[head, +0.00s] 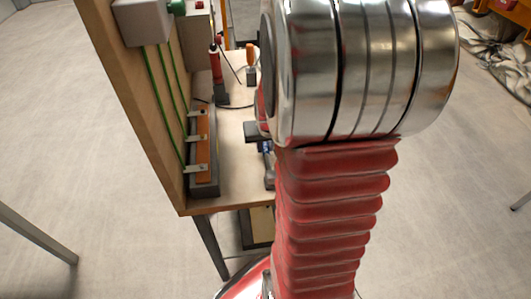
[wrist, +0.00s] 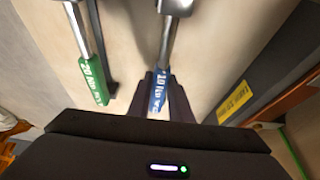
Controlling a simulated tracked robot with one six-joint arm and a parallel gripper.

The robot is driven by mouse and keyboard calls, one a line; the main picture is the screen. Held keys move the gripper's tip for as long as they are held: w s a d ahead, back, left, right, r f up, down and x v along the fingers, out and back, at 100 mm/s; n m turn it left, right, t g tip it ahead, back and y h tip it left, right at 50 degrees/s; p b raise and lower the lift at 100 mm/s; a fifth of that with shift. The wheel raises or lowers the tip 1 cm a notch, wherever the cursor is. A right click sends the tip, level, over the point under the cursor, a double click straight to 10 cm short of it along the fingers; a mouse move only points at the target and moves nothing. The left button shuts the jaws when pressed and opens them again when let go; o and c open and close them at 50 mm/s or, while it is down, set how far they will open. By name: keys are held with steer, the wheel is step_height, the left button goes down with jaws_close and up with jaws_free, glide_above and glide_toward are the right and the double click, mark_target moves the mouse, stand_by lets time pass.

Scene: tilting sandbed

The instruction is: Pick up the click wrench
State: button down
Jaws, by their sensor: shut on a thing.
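A click wrench with a blue grip (wrist: 157,92) and a metal shaft lies along the pale bench top in the wrist view. White lettering on the grip seems to start with 10. My gripper (wrist: 160,82) is shut on the blue grip, with a dark finger on each side. The wrench's metal upper part runs to the top edge of the picture. In the head view a bit of blue (head: 265,147) shows beside my arm, which hides most of the gripper and wrench.
A similar wrench with a green grip (wrist: 94,80) lies to the left. A dark case with a yellow label (wrist: 234,99) lies to the right. In the head view a wooden panel (head: 140,85) rises on the bench's left side. Red and orange-handled tools (head: 215,65) stand behind.

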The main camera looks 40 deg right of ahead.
mark_target(266, 146)
steer(key=shift+r, duration=0.1)
step_height(266, 146, up, 9)
steer(key=shift+f, duration=0.1)
steer(key=shift+r, duration=0.55)
steer(key=shift+s, duration=0.1)
stand_by(0.4)
